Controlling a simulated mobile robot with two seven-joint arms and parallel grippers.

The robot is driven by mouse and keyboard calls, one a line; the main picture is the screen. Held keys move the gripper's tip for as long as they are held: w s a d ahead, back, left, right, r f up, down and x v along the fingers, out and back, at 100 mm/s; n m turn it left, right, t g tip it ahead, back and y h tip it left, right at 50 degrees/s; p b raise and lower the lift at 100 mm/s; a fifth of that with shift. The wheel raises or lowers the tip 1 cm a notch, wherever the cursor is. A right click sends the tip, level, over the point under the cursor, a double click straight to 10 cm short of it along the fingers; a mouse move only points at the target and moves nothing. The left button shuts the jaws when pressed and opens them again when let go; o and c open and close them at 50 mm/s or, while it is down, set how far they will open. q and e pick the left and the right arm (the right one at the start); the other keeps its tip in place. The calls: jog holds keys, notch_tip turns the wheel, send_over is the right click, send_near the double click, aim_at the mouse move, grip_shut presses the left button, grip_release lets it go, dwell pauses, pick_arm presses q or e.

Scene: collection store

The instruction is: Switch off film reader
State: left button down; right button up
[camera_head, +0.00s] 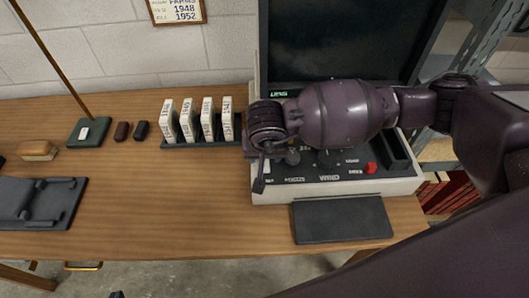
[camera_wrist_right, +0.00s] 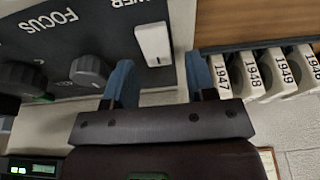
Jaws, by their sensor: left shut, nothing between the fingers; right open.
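The film reader (camera_head: 420,188) stands on the bench with a dark screen (camera_head: 335,40) showing small green text. Its panel has knobs, a red button (camera_head: 371,168) and a white rocker switch (camera_wrist_right: 153,43) beside a partly cut-off label ending in "WER". My right arm reaches across the panel from the right. In the right wrist view my right gripper (camera_wrist_right: 161,78) is open and empty, its blue fingers either side of the switch's near end; contact cannot be told. Only a blue tip of my left gripper (camera_head: 117,294) shows at the bottom edge, shut and away from the reader.
A rack of labelled film boxes (camera_head: 208,118) stands close left of the reader. Two small dark items (camera_head: 122,131), a green base with a rod (camera_head: 88,132), a brush (camera_head: 38,150) and a dark device (camera_head: 40,203) lie further left. A dark pad (camera_head: 342,219) lies in front.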

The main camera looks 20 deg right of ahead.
aim_at(265, 170)
jog(key=d+p+v, duration=0.1)
jog(key=v, duration=0.9)
jog(key=shift+a+r, duration=0.3)
jog(key=shift+a, duration=0.2)
jog(key=shift+s, duration=0.1)
